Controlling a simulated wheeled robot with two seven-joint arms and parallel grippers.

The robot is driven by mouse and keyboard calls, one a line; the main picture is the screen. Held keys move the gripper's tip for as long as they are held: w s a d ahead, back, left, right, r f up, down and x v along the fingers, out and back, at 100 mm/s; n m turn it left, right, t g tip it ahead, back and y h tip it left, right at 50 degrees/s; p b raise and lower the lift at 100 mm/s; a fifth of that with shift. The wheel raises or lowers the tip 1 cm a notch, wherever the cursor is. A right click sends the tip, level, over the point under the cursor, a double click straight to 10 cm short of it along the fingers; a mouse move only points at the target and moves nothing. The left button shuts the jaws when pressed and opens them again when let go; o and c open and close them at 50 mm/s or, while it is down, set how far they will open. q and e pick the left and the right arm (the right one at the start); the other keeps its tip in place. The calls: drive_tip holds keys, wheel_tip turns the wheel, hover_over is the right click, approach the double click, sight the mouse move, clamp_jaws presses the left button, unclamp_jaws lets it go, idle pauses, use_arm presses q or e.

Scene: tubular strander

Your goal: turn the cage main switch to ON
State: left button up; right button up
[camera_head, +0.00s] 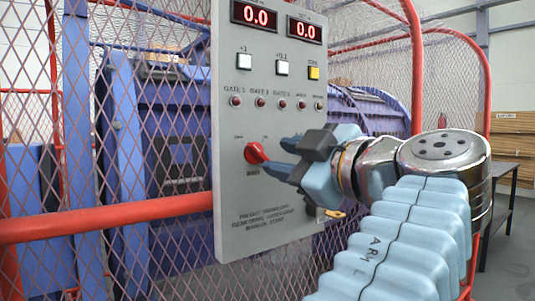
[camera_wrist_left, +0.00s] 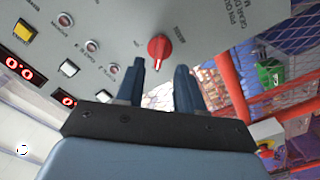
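The red rotary switch (camera_head: 255,153) sits on the lower part of the grey control panel (camera_head: 230,205), with small labels around it that are too small to read surely. It also shows in the left wrist view (camera_wrist_left: 158,48). I cannot tell surely which label it points at. My left gripper (camera_head: 282,158) is just to the right of the switch in the head view, fingers pointing at it. In the left wrist view the fingers (camera_wrist_left: 158,82) are apart with nothing between them, and the switch lies just beyond the tips. My right gripper is in neither view.
Above the switch the panel carries a row of small red lamps (camera_head: 261,102), white buttons (camera_head: 245,61), a yellow button (camera_head: 314,73) and two red displays (camera_head: 254,16) reading 0.0. Mesh fencing and a red rail (camera_head: 110,215) stand around the panel. A dark table (camera_head: 505,180) is at the right.

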sight(262, 154)
use_arm(q)
drive_tip(key=x, duration=0.5)
drive_tip(key=shift+p, duration=0.3)
drive_tip(key=shift+c, duration=0.3)
clamp_jaws()
